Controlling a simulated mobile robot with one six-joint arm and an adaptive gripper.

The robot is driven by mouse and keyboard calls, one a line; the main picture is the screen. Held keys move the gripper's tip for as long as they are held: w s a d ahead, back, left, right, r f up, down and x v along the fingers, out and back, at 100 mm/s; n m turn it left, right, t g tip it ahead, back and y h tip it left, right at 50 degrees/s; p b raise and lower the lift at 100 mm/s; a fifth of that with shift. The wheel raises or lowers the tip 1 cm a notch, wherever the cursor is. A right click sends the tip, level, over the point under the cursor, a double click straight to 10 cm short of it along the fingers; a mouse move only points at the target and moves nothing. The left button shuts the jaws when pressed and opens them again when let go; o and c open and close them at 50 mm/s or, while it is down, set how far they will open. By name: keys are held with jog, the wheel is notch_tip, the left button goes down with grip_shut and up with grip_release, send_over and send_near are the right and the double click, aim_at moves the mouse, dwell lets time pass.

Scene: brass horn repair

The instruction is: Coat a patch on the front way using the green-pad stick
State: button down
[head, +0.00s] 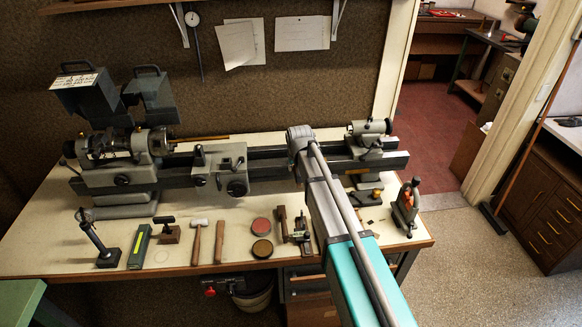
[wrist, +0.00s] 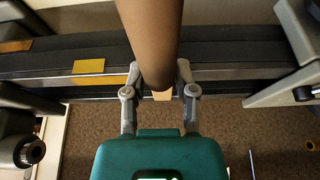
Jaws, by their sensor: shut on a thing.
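In the head view the lathe bed (head: 262,168) runs across the bench with its long ways. My arm reaches over the bed, and its own links hide the gripper there. In the wrist view my gripper (wrist: 158,72) is shut on a thick brown round-ended bar (wrist: 150,35), probably the stick's handle. No green pad shows, so whether it touches a way is hidden. Beyond the bar the dark bed (wrist: 225,58) crosses the picture. A yellow patch (wrist: 88,67) lies on it, left of the bar, and another yellow patch (wrist: 15,46) lies farther left.
The carriage (head: 220,170) stands left of my arm and the tailstock (head: 368,138) right of it. On the bench front are a red tin (head: 261,226), a darker tin (head: 262,249), a hammer (head: 196,240), a green box (head: 140,246) and a small orange-marked tool (head: 406,206).

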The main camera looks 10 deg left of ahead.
jog(key=shift+w+d, duration=0.15)
jog(key=shift+d, duration=0.4)
jog(key=shift+w+d, duration=0.15)
jog(key=shift+d, duration=0.4)
jog(key=shift+s+a, duration=0.2)
jog(key=shift+a, duration=0.6)
jog(key=shift+s+a, duration=0.2)
jog(key=shift+a, duration=0.6)
notch_tip(320, 180, up, 8)
jog(key=p, duration=0.7)
jog(key=shift+a+f, duration=0.2)
jog(key=shift+a, duration=0.1)
jog(key=shift+s+f, duration=0.1)
jog(key=shift+f, duration=0.2)
jog(key=shift+f+b, duration=2.8)
jog(key=shift+f, duration=0.05)
jog(key=shift+f+b, duration=1)
